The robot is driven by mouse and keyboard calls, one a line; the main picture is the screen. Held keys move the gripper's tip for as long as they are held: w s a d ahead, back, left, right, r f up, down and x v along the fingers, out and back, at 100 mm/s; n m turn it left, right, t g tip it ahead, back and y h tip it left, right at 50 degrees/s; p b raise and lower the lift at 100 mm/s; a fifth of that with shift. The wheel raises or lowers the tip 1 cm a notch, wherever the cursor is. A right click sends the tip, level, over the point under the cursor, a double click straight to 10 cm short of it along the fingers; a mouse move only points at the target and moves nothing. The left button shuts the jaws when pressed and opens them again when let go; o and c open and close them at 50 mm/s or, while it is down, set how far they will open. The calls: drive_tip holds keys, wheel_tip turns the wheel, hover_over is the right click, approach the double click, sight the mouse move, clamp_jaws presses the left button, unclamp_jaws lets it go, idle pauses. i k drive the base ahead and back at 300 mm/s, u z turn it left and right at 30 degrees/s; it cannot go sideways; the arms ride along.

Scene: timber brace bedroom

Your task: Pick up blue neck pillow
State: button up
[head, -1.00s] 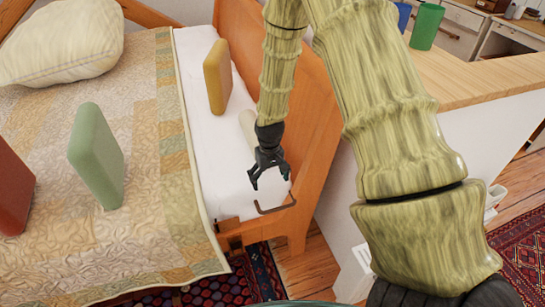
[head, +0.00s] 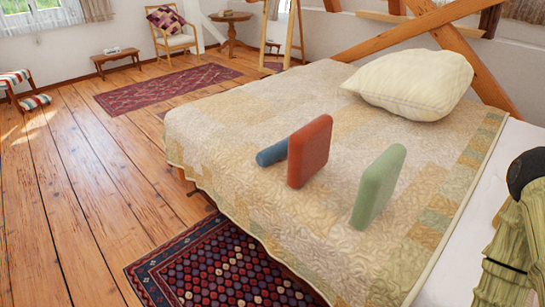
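The blue neck pillow (head: 271,154) is a small blue roll. It lies on the quilt of the bed, left of the upright red block-shaped cushion (head: 311,150). Its right end meets or passes behind the red cushion; I cannot tell whether they touch. Part of my arm shows at the right edge of the head view, over the white side of the bed. My gripper is outside the current view, so its fingers are hidden.
A green upright cushion (head: 378,186) stands right of the red one. A cream pillow (head: 412,84) lies at the bed's far end. The quilt (head: 225,125) is bare around the blue roll's left side. Open plank floor (head: 75,190) and a patterned rug (head: 215,265) lie left of the bed.

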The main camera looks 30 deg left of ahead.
sight(265, 158)
drive_tip(key=u, duration=0.35)
drive_tip(key=k, duration=0.45)
drive_tip(key=u, duration=1.35)
drive_tip(key=i, duration=2)
drive_tip(key=z, duration=0.65)
